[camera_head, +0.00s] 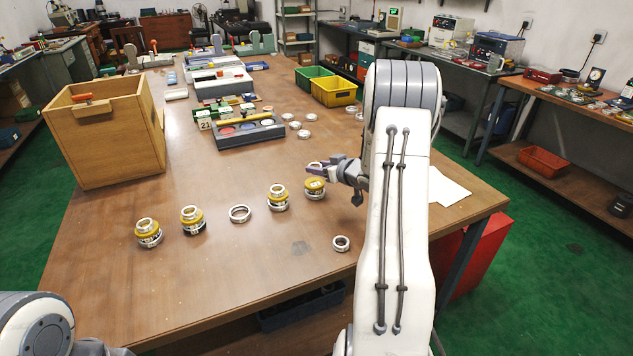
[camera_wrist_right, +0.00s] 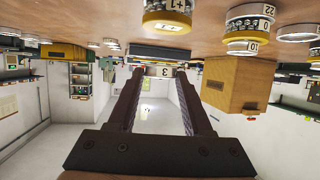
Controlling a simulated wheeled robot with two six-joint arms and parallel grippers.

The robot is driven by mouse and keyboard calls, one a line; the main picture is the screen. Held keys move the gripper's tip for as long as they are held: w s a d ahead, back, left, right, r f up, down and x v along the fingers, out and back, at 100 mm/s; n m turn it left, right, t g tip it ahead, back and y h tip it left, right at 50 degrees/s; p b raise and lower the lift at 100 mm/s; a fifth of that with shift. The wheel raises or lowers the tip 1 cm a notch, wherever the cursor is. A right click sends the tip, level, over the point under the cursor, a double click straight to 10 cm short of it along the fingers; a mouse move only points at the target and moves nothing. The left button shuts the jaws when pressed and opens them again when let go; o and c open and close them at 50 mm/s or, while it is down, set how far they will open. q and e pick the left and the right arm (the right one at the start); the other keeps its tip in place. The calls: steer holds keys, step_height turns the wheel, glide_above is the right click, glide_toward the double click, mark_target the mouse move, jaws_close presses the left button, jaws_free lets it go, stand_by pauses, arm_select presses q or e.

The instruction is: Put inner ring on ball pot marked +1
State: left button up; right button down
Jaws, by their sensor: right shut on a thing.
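My right gripper (camera_head: 328,168) comes in from the right above the table and is shut on an inner ring (camera_head: 314,166). In the right wrist view, the fingers (camera_wrist_right: 160,77) hold this ring (camera_wrist_right: 163,71), whose label reads 3. A ball pot (camera_head: 314,188) with a yellow band stands on the table just below the held ring, apart from it. In the upside-down wrist view, the near pot (camera_wrist_right: 167,18) carries a mark that looks like +1. My left gripper is out of view; only part of my left arm shows at the bottom left.
Another yellow pot (camera_head: 278,199) stands close to the left, with two more pots (camera_head: 192,220) (camera_head: 148,233) further left. Loose rings (camera_head: 240,213) (camera_head: 341,243) lie on the table. A wooden box (camera_head: 110,140) and a grey tray (camera_head: 240,139) stand behind.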

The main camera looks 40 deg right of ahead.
mark_target(318, 186)
step_height(318, 186, down, 4)
steer(key=shift+w+a+f, duration=0.1)
steer(key=shift+a, duration=0.05)
stand_by(0.3)
steer(key=shift+c, duration=1.6)
jaws_free()
